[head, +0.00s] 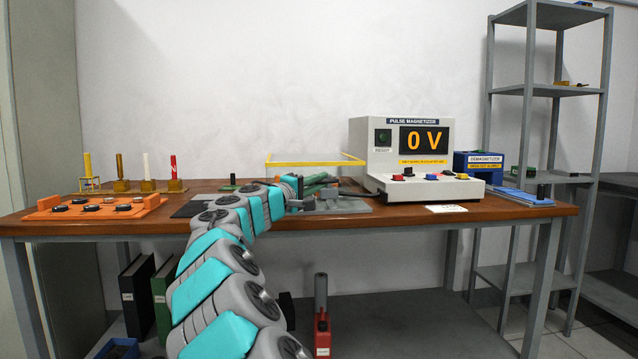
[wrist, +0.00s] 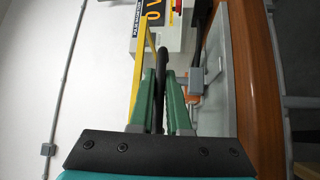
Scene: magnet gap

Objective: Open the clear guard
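The clear guard (head: 315,164) shows mainly as a thin yellow-edged frame above the middle of the bench, left of the pulse magnetizer. Its clear panels are hard to see against the wall. A yellow edge (wrist: 136,62) shows left of my fingers in the wrist view. My gripper (head: 325,182) is low over the bench, below the yellow edge. In the wrist view its green fingers (wrist: 160,85) point ahead with a narrow gap. A black bar or cable (wrist: 165,30) shows in line with that gap; whether the fingers touch it is unclear.
The pulse magnetizer (head: 374,157) reads 0 V and stands to the right. A grey fixture plate (head: 350,206) lies beneath my gripper. An orange tray (head: 62,213) and several upright posts (head: 147,167) are at left. A blue demagnetizer (head: 477,163) stands farther right.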

